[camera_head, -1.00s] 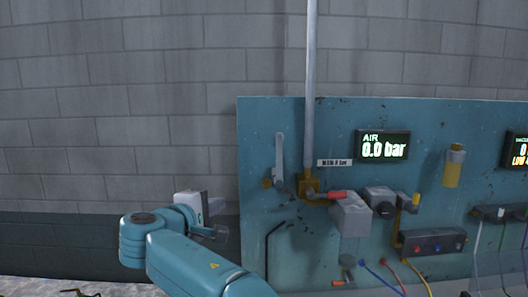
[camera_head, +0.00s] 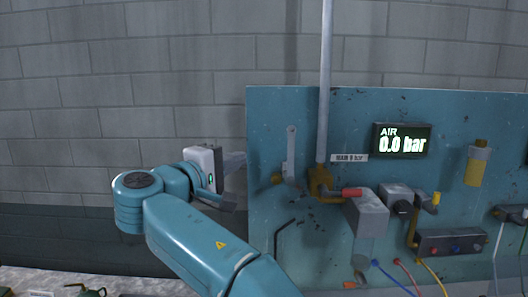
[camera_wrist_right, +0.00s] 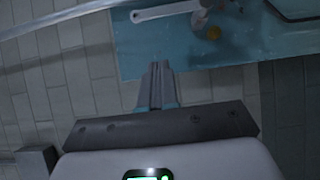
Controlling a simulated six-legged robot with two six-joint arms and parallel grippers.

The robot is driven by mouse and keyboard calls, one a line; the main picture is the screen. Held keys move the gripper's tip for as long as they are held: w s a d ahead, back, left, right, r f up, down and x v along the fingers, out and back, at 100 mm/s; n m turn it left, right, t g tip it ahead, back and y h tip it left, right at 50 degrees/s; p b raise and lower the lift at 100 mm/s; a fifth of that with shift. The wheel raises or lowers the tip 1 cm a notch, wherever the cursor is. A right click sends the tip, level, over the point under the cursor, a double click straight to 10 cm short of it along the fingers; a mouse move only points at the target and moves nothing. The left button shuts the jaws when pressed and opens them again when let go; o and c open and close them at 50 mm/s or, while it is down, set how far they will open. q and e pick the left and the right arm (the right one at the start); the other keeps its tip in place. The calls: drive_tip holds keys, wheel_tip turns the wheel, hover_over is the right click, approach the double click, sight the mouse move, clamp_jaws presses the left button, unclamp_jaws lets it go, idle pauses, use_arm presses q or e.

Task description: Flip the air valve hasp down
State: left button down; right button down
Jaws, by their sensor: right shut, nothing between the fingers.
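The air valve hasp (camera_head: 290,150) is a slim light-grey bar that stands upright on the left part of the teal panel, above a small brass fitting. In the right wrist view the hasp (camera_wrist_right: 165,11) lies across the top, beyond the fingertips. My right gripper (camera_head: 240,160) is just left of the panel's left edge, at about the hasp's height, and apart from it. Its fingers (camera_wrist_right: 157,68) are together and empty in the wrist view. My left gripper is not in view.
The teal panel (camera_head: 340,245) carries a vertical grey pipe (camera_head: 325,80), a brass valve with a red handle (camera_head: 351,193), grey boxes and an AIR display (camera_head: 402,140) reading 0.0 bar. Coloured hoses hang at lower right. A block wall is behind, with open space left of the panel.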

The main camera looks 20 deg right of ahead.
sight(290, 155)
drive_tip(key=s+d+p+x, duration=0.1)
drive_tip(key=s+p+x, duration=0.1)
drive_tip(key=x, duration=1)
drive_tip(key=shift+d, duration=0.25)
drive_tip(key=shift+f, duration=0.1)
